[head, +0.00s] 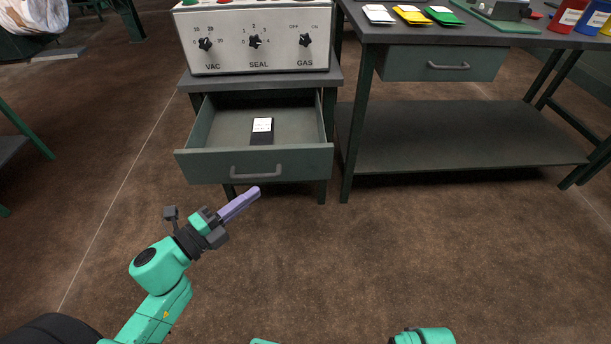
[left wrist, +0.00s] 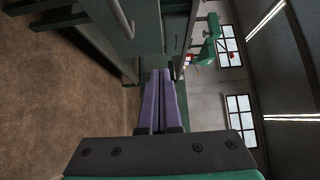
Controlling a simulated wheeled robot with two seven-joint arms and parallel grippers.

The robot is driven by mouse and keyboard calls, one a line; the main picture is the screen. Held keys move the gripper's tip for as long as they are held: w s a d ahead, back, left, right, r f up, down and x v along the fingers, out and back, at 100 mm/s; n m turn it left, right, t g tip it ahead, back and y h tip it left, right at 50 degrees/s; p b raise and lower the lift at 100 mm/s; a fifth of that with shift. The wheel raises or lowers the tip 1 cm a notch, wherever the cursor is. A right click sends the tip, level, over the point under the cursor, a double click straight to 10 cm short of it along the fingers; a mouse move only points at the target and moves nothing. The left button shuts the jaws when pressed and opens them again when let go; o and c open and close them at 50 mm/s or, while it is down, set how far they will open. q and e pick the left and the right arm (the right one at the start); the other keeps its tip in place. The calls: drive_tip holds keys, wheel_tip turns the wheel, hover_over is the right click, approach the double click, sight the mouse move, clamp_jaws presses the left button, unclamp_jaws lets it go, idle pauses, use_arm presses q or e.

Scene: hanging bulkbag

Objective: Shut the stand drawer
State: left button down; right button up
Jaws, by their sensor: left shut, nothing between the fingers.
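The stand drawer (head: 255,167) is pulled open below the control box in the head view, with a grey bar handle (head: 257,172) on its front. A small black item with a white label (head: 262,130) lies inside it. My left gripper (head: 255,191) has purple fingers held together with nothing between them. In the head view its tips appear just below the drawer front, near the handle; I cannot tell whether they touch. In the left wrist view the fingers (left wrist: 164,76) point forward, and a drawer handle (left wrist: 121,18) shows at the upper left. My right gripper is not in view.
The control box (head: 255,38) with several knobs sits on the stand. To the right, a workbench (head: 465,38) has a shut drawer (head: 440,64), a lower shelf (head: 460,137) and coloured packets on top. The brown floor before the stand is clear.

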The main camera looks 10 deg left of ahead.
use_arm(q)
approach(291, 150)
drive_tip(key=w+d, duration=0.1)
drive_tip(key=d, duration=0.3)
drive_tip(key=w, duration=0.3)
drive_tip(key=shift+w+a+f, duration=0.1)
drive_tip(key=shift+w+a, duration=0.25)
drive_tip(key=shift+a, duration=0.05)
drive_tip(key=shift+w+a, duration=0.1)
drive_tip(key=shift+w, duration=0.1)
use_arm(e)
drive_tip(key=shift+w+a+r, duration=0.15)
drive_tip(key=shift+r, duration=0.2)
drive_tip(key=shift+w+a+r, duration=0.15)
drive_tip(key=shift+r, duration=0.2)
